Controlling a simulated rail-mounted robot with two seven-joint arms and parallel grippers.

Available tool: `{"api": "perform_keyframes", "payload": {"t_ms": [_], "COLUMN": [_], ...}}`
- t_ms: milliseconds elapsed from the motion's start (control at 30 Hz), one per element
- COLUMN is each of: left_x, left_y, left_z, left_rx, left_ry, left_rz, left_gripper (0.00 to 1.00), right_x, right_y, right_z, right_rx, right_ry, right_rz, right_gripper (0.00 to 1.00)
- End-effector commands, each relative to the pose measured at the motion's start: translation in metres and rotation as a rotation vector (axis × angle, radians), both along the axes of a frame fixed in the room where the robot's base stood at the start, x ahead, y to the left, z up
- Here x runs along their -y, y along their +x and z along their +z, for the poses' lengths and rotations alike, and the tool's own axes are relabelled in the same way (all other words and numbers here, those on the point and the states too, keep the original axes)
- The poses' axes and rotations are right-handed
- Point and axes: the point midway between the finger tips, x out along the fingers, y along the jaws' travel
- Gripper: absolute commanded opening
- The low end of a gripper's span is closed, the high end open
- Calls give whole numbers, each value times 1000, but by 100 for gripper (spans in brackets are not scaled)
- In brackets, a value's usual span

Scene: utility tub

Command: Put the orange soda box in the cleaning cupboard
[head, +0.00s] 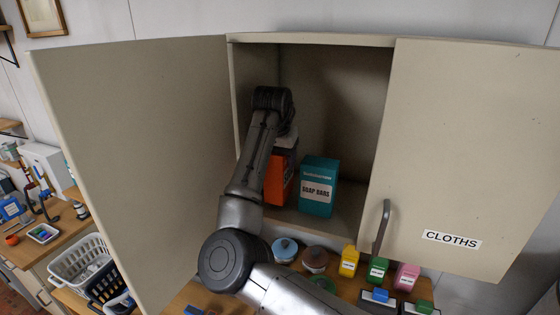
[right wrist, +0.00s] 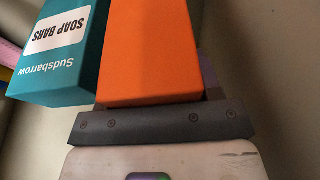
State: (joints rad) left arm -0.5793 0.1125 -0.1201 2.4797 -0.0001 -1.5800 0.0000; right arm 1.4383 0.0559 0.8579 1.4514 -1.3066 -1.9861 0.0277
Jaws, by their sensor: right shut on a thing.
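The orange box (head: 279,178) is inside the wall cupboard (head: 318,40), in its left part, partly hidden by my right arm. My right gripper (head: 285,145) reaches into the cupboard through the open left door and is shut on the orange box. In the right wrist view the orange box (right wrist: 150,50) stretches away from the dark gripper bar (right wrist: 162,124). The fingertips are mostly hidden. I cannot tell whether the box rests on the cupboard floor. My left gripper is not in view.
A teal soap bars box (head: 319,187) stands on the cupboard floor just right of the orange box. The left door (head: 130,150) is open; the right door (head: 465,150), labelled CLOTHS, is shut. Jars (head: 285,249) and small coloured boxes (head: 378,268) stand on the counter below.

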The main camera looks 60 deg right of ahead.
Motion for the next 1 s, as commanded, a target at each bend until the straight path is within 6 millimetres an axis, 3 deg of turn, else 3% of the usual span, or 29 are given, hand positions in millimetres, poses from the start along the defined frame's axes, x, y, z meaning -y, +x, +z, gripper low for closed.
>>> {"api": "perform_keyframes", "payload": {"t_ms": [200,733,767,1000], "left_x": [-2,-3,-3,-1], "left_y": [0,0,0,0], "left_z": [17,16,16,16], "left_rx": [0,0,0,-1], "left_ry": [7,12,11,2], "left_rz": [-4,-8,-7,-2], "left_gripper": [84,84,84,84], "right_x": [3,4,3,4], "right_y": [0,1,1,1], "right_z": [-14,-23,-23,-23], "right_rx": [0,0,0,0], "right_ry": [-1,-1,0,0], "right_rz": [0,0,0,0], "right_gripper": [0,0,60,83]}}
